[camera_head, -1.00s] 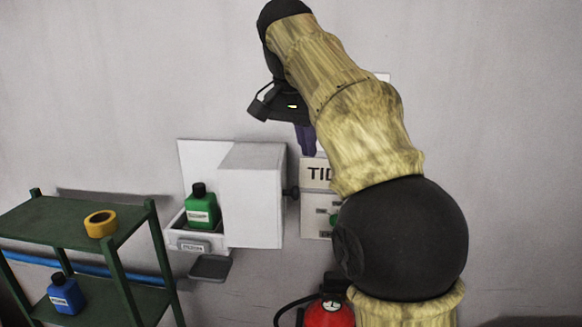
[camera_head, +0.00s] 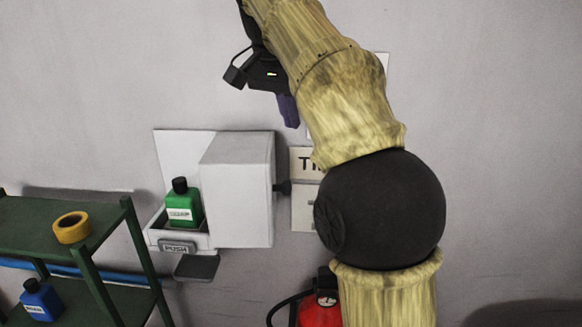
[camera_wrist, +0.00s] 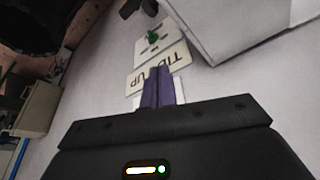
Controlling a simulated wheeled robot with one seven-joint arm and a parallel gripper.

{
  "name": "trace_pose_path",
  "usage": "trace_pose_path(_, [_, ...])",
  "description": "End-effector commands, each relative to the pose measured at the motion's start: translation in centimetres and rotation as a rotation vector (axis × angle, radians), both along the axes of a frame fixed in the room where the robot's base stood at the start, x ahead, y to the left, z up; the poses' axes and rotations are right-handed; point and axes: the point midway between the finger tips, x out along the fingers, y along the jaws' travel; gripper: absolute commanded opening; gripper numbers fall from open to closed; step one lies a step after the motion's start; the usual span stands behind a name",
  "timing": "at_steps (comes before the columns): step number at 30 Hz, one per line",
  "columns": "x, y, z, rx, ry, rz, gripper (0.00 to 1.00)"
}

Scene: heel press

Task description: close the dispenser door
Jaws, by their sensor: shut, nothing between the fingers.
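The dispenser is a white wall unit with a flat back panel (camera_head: 178,160). Its boxy white cover, seemingly the door (camera_head: 238,190), stands to the right of an open tray, so the front is open. A dark knob (camera_head: 283,188) sticks out from the cover's right side. A green bottle (camera_head: 183,205) stands upright in the tray, above a "PUSH" label (camera_head: 177,248). My gripper (camera_head: 289,112) is shut and empty, its purple fingers pointing down, above and right of the cover, apart from it in the picture. In the wrist view, a white box, probably the dispenser (camera_wrist: 240,25), is at upper right.
A green shelf (camera_head: 50,215) with yellow tape (camera_head: 71,228) and a blue bottle (camera_head: 41,300) stands at left. A black drip tray (camera_head: 197,267) hangs below the dispenser. A partly hidden "TIDY UP" sign (camera_wrist: 160,68) and a red extinguisher (camera_head: 320,312) are at right.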

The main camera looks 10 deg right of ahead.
Motion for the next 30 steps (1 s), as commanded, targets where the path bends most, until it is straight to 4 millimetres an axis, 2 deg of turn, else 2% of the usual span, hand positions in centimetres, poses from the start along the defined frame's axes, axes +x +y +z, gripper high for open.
trace_pose_path(21, [2.4,-2.7,-9.2,0.000,0.004,-0.010,0.00])
trace_pose_path(30, [0.1,-0.5,-10.2,0.001,0.002,-0.006,0.00])
